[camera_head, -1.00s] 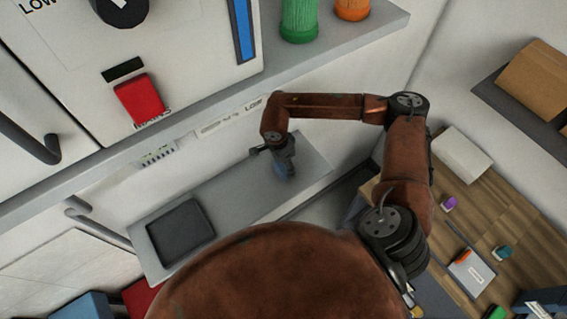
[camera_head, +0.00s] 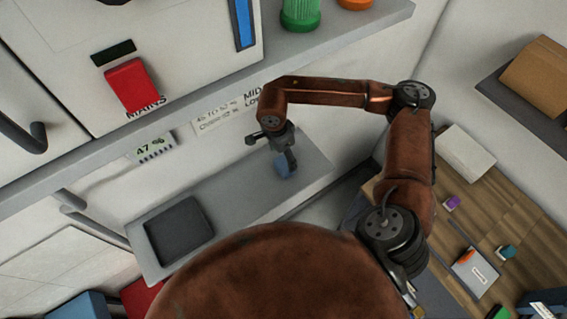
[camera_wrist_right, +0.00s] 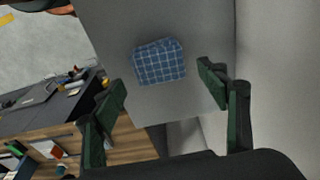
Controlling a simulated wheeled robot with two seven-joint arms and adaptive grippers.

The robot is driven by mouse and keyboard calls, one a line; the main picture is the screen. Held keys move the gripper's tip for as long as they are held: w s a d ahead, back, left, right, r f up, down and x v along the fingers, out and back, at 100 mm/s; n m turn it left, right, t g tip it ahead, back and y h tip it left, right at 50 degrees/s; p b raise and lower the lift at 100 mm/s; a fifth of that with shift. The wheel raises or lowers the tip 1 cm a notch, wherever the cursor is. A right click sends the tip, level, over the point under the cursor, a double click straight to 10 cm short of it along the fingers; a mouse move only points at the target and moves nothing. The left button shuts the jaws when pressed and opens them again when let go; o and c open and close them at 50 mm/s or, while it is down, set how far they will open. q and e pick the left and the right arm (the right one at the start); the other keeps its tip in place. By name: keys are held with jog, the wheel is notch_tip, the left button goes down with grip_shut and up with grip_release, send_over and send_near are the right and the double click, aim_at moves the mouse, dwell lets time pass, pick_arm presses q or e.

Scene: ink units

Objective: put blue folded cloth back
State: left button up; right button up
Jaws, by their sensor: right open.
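The blue folded cloth (camera_wrist_right: 160,62) has a white check and lies flat on the grey shelf (camera_wrist_right: 170,110) in the right wrist view. In the head view the cloth (camera_head: 282,166) shows near the right end of the shelf (camera_head: 240,190), partly hidden by my gripper. My right gripper (camera_head: 290,160) points down over it. In the right wrist view the gripper (camera_wrist_right: 162,84) is open, with the cloth beyond its fingertips and nothing between the fingers. My left gripper is not in view.
A dark square tray (camera_head: 178,230) sits at the shelf's left end. Bare shelf lies between tray and cloth. A wall cabinet with a red switch (camera_head: 131,86) and a ledge with a green container (camera_head: 300,14) stand above. A wooden desk (camera_head: 490,215) with small items is at right.

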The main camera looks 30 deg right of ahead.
aim_at(281, 165)
notch_tip(281, 165, up, 7)
jog(key=b, duration=0.1)
jog(key=shift+a+f+b, duration=0.15)
jog(key=shift+a+b, duration=0.15)
jog(key=shift+a, duration=0.1)
